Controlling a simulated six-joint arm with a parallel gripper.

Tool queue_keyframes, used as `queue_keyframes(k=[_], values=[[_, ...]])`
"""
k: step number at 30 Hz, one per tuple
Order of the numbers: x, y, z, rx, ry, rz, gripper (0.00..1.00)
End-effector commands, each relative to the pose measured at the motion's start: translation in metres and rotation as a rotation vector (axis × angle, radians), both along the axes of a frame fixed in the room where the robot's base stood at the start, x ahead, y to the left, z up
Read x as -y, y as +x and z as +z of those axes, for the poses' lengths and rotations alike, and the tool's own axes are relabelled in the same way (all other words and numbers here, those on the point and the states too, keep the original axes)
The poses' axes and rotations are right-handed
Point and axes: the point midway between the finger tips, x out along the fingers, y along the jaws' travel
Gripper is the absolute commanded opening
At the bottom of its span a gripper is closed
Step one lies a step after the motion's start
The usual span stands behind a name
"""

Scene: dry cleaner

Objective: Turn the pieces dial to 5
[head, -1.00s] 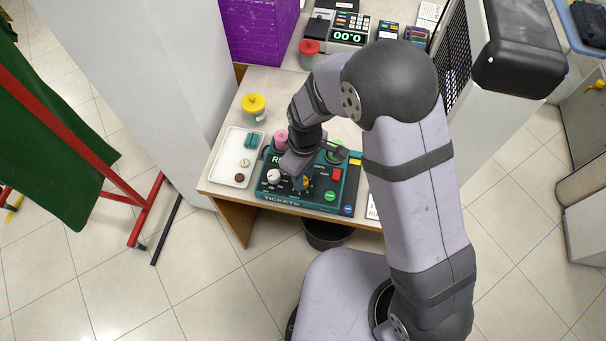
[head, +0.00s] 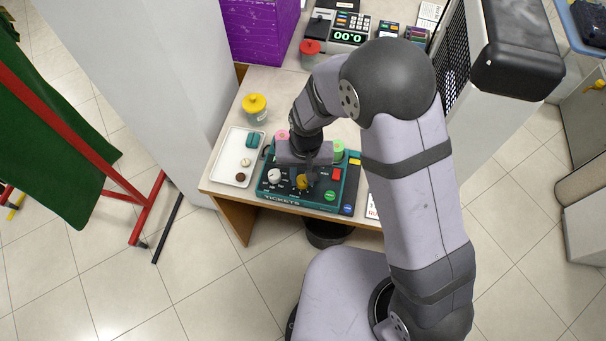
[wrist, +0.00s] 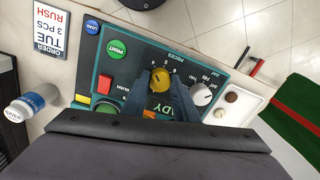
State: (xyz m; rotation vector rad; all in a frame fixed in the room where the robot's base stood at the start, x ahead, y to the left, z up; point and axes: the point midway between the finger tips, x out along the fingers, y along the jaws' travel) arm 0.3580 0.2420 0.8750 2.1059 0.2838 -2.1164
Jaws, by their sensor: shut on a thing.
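The yellow pieces dial (wrist: 160,78) sits on the teal ticket machine (head: 337,197), with numbers and the word PIECES beside it in the wrist view. My gripper (wrist: 161,74) points down at it, one dark blue finger on each side, and is shut on the dial. In the head view my gripper (head: 303,180) is over the front middle of the machine and partly covers the yellow dial. The number that the dial's mark points to is too small to tell. A white day dial (wrist: 201,94) is close beside the yellow one.
The machine also has a green print button (wrist: 117,49), a blue button (wrist: 92,26) and a red button (wrist: 103,84). A white tray (head: 231,163) with small items lies left of it. An order card (wrist: 50,30) reads TUE, 3 PCS, RUSH.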

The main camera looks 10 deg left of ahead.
Motion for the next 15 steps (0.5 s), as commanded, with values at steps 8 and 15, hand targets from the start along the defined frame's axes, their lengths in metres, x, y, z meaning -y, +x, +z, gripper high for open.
queue_keyframes(k=[8,15], values=[[-0.0019,0.0008,0.0021,0.004,0.003,-0.261,0.04],[-0.0027,0.0009,0.002,0.004,0.005,-0.484,0.04]])
